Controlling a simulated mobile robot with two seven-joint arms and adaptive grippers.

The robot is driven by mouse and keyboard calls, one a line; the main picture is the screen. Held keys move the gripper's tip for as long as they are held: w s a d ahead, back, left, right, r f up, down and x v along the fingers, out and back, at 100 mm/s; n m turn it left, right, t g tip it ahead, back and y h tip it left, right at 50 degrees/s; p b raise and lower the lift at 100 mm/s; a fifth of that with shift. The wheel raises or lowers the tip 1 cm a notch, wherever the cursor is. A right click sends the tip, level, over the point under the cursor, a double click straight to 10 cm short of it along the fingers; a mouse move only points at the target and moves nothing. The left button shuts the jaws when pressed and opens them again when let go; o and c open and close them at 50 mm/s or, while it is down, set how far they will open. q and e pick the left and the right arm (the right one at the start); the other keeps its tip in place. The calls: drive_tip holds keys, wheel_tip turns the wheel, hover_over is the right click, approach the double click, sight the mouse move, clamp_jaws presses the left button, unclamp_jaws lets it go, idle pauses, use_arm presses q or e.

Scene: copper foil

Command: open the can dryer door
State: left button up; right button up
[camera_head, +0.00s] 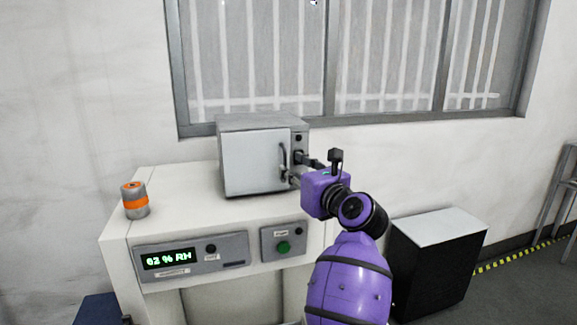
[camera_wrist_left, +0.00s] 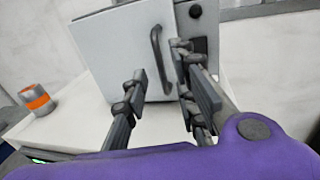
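The can dryer (camera_head: 262,155) is a small grey metal box on top of a white cabinet. Its door (camera_head: 250,165) looks shut and has a dark vertical bar handle (camera_head: 283,160) near its right edge. In the left wrist view the handle (camera_wrist_left: 158,58) stands ahead, between the lines of the two fingers. My left gripper (camera_head: 296,169), on the purple arm, is at the right front of the dryer, close to the handle. In the left wrist view the gripper (camera_wrist_left: 161,76) is open, its fingers apart with nothing seen gripped. Contact with the handle cannot be told. My right gripper is not in view.
A silver can with an orange band (camera_head: 134,200) stands on the cabinet (camera_head: 185,190) left of the dryer. The cabinet front has a lit humidity display (camera_head: 166,259) and a green button (camera_head: 284,247). A black box with a light top (camera_head: 438,227) stands at the right.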

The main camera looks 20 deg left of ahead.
use_arm(q)
drive_tip(key=shift+x, duration=1.4)
clamp_jaws()
